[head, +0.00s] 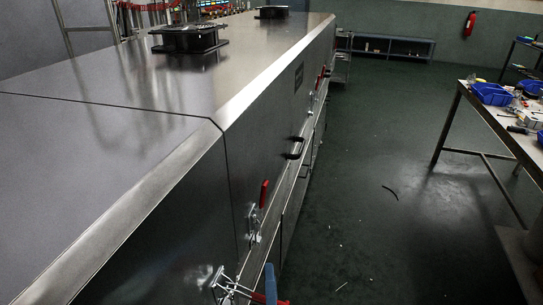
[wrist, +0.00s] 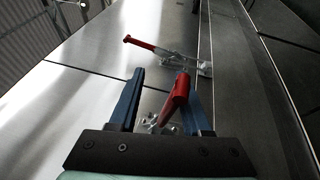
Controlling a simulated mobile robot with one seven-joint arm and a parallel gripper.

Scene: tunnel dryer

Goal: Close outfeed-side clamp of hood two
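Two toggle clamps with red handles sit on the hood side near me. In the wrist view, one red handle (wrist: 179,93) stands between my gripper's blue fingers (wrist: 166,88), closer to the right finger, with its metal base (wrist: 160,124) partly hidden. My gripper is open, with a gap at the left finger. In the head view, the near clamp (head: 225,286) has its handle sticking out to the right, beside a blue fingertip (head: 270,284). The other clamp (head: 254,222) has its handle upright; it also shows in the wrist view (wrist: 180,61). I cannot tell which hood is two.
The long steel dryer (head: 120,95) fills the left, with a black handle (head: 295,148) and more clamps farther along. A workbench (head: 490,110) with blue bins stands at the right. The floor between is mostly clear, with small debris.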

